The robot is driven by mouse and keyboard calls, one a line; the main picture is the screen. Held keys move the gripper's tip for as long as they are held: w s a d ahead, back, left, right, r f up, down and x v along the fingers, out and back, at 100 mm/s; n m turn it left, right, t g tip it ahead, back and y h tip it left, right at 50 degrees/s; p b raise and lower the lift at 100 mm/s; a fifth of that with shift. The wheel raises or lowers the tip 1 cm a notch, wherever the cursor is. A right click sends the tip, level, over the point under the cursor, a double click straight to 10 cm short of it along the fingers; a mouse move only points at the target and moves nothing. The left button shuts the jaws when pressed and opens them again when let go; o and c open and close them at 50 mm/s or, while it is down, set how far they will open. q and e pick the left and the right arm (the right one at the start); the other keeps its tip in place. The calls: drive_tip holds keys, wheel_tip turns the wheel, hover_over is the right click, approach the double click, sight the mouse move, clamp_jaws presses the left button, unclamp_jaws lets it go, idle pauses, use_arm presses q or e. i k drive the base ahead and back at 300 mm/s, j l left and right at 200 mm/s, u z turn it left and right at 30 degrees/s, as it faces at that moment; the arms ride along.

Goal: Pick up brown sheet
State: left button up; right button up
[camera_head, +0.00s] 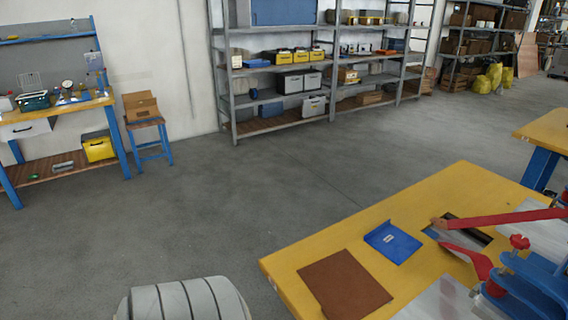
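The brown sheet (344,286) lies flat on the yellow table (287,264) at the lower right of the head view. It is a roughly square, plain dark-brown piece near the table's left edge, with nothing on top of it. Neither of my grippers shows in the head view, so nothing is seen touching or holding the sheet.
A blue tray (393,243) lies just right of the sheet. Red lever handles (500,218) and a blue machine frame (535,284) crowd the table's right side. Metal shelves (232,85) and a workbench (50,112) stand farther back. The floor (220,210) between is clear.

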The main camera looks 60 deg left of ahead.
sight(344, 289)
drive_tip(key=u, duration=1.5)
drive_tip(key=z, duration=1.05)
drive_tip(key=j+z, duration=0.35)
drive_tip(key=j, duration=0.9)
